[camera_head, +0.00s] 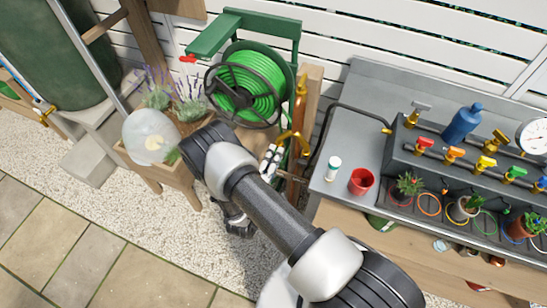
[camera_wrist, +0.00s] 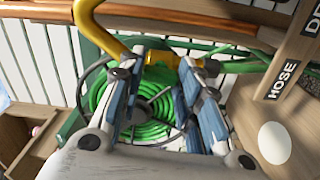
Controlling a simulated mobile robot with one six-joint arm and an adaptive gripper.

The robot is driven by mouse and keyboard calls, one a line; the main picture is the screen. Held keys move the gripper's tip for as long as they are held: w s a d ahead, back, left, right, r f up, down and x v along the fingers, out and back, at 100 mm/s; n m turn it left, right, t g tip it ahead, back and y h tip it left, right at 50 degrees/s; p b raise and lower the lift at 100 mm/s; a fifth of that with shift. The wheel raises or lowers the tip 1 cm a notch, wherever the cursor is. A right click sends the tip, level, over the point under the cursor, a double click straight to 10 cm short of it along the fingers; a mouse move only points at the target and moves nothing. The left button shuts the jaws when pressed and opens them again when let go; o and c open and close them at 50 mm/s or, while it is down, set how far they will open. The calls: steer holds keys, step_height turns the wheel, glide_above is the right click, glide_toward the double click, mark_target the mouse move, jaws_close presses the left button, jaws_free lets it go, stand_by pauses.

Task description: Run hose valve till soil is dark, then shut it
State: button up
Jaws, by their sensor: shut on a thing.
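A label reading HOSE is on the wooden board (camera_wrist: 275,95). The green hose (camera_head: 248,86) is coiled on its reel.
A clear dome (camera_head: 150,137) covers part of the planter. A grey bench (camera_head: 345,135) at right carries a red cup (camera_head: 361,181), a white bottle (camera_head: 333,168), a blue bottle (camera_head: 462,124) and a manifold with several coloured taps. Gravel and paving lie open at lower left.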

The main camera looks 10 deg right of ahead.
steer(key=shift+n, duration=0.6)
steer(key=o, duration=1)
steer(key=shift+o, duration=0.2)
steer(key=v, duration=1.2)
